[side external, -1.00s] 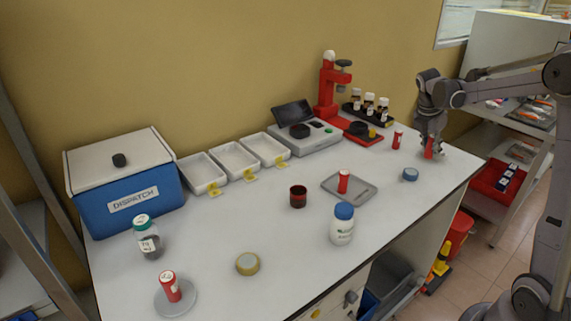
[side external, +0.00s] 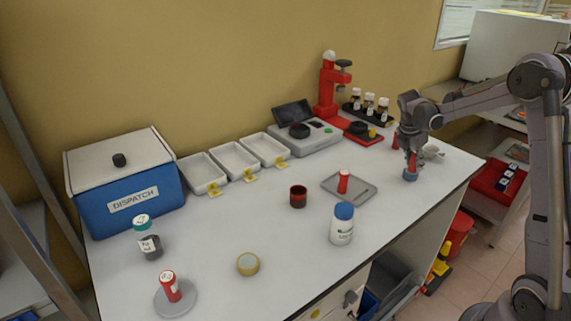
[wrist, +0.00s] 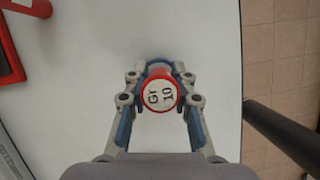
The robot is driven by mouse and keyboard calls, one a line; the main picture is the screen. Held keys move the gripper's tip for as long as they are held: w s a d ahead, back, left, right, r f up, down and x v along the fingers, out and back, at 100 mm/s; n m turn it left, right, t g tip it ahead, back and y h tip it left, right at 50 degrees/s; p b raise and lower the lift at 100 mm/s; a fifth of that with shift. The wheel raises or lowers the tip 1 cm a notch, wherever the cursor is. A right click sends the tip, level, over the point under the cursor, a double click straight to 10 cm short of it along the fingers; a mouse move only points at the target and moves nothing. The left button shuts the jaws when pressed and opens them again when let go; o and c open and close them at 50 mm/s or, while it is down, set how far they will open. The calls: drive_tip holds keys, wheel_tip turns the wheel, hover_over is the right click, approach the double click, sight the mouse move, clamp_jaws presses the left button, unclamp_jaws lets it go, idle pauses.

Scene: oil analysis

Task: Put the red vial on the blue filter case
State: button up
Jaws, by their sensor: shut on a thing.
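My gripper (side external: 411,166) is shut on a red vial (side external: 412,161) and holds it upright directly over the blue filter case (side external: 410,176) near the right end of the bench. In the wrist view the vial's white top (wrist: 158,96) reads "G1 10", between the two fingers. A blue curved edge of the case (wrist: 157,63) shows behind the vial there. I cannot tell whether the vial's base touches the case.
A blue-capped white bottle (side external: 342,229) stands in front.

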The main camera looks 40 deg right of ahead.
drive_tip(key=shift+f, duration=0.15)
drive_tip(key=o, duration=1)
drive_tip(key=shift+c, duration=0.2)
drive_tip(key=s+v, duration=0.1)
drive_tip(key=v, duration=1.1)
drive_tip(key=s+a+r+m+t+y, duration=0.1)
drive_tip(key=s+a+m+t, duration=0.15)
drive_tip(key=a, duration=0.45)
drive_tip(key=s+a+r+m+t, duration=0.15)
drive_tip(key=a+m, duration=0.25)
drive_tip(key=a, duration=0.4)
drive_tip(key=s+a+f+m+t+y, duration=0.1)
drive_tip(key=s+a+f+m+t, duration=0.1)
drive_tip(key=a, duration=0.4)
drive_tip(key=s+a+f+m+t+y, duration=0.2)
drive_tip(key=s+a+f+m, duration=0.1)
drive_tip(key=s+a+m, duration=0.2)
drive_tip(key=a+m, duration=0.2)
drive_tip(key=shift+s+a+f+y, duration=0.15)
drive_tip(key=shift+s+a+y, duration=0.1)
drive_tip(key=shift+s+y, duration=0.05)
